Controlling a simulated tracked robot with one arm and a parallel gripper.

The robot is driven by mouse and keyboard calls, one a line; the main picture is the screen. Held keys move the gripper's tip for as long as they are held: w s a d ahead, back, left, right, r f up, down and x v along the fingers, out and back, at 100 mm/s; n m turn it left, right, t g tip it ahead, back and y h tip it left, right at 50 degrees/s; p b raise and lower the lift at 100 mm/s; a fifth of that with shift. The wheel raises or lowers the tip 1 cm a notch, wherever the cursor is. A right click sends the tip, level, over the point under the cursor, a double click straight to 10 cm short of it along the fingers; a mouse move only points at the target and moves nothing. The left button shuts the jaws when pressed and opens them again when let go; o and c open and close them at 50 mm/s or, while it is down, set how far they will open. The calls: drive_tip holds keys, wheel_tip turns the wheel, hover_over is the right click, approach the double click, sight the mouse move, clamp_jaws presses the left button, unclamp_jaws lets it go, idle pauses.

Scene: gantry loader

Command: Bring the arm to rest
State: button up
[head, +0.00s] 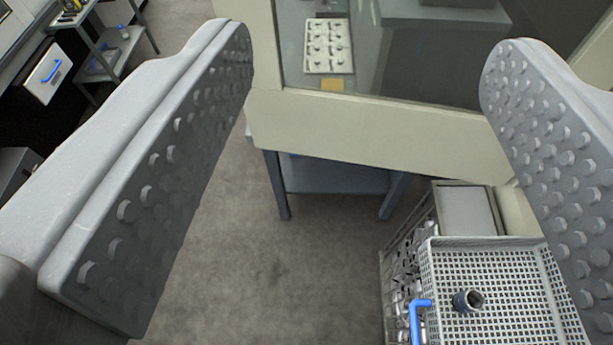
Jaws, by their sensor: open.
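My gripper (365,170) is open, with one studded grey jaw at the left of the head view and the other at the right. The space between the jaws is empty, and neither jaw is shut on anything. The rest of my arm is not clearly seen in this view.
A cream-framed window panel (380,135) stands ahead, with a white tray of parts (327,46) behind it. A perforated basket (510,290) holding a dark round fitting (468,300) is at the lower right. A shelf cart (105,60) is at upper left. The grey floor (260,270) between is clear.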

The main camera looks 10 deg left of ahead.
drive_tip(key=shift+a+f, duration=0.1)
drive_tip(key=shift+f, duration=0.05)
wheel_tip(320, 180, down, 10)
drive_tip(key=b, duration=0.9)
drive_tip(key=shift+b, duration=0.4)
